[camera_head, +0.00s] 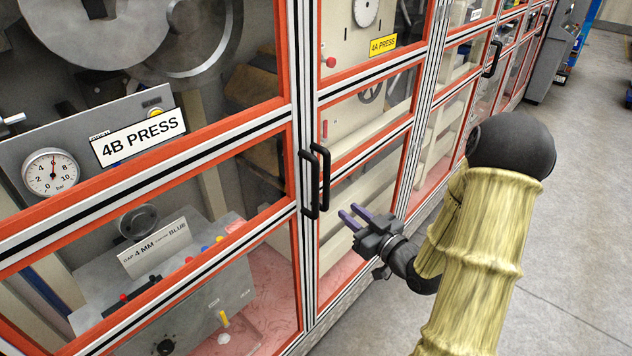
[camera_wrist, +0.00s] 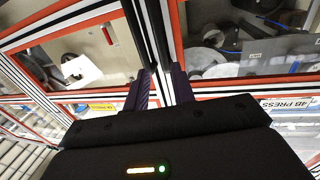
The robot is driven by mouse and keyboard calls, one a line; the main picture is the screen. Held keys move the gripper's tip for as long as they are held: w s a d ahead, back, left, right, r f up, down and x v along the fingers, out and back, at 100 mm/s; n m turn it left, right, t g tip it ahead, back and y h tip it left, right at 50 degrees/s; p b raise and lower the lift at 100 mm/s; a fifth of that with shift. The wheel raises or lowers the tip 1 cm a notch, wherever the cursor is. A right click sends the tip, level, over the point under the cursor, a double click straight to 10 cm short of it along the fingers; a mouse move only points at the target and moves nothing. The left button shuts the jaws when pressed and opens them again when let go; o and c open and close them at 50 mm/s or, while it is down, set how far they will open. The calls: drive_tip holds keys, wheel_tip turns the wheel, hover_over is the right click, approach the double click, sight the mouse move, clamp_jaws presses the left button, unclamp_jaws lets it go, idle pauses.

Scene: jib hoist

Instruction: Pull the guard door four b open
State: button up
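The guard door 4B (camera_head: 150,182) is the orange-framed glazed door at the left in the head view, with the 4B PRESS sign (camera_head: 137,137) showing by it. It looks closed against the post. Its black upright handle (camera_head: 309,184) is on its right edge, close beside the 4A door's handle (camera_head: 323,176). My gripper (camera_head: 346,216) is to the right of and slightly below both handles, apart from them. Its two purple fingers are parted and empty. In the wrist view my gripper (camera_wrist: 161,86) points at the post between the doors; the 4B PRESS sign (camera_wrist: 288,103) shows at right.
The 4A door (camera_head: 365,120) adjoins on the right, with the 4A PRESS sign (camera_head: 383,45). More guard panels run away along the line, one with a black handle (camera_head: 493,58). Grey floor (camera_head: 580,190) on the right is clear. A grey cabinet (camera_head: 553,50) stands far back.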

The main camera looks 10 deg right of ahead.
sight(318, 185)
drive_tip(key=p+x, duration=0.5)
drive_tip(key=x, duration=1)
drive_tip(key=shift+f+p, duration=0.1)
drive_tip(key=shift+p, duration=0.2)
drive_tip(key=shift+s, duration=0.1)
clamp_jaws()
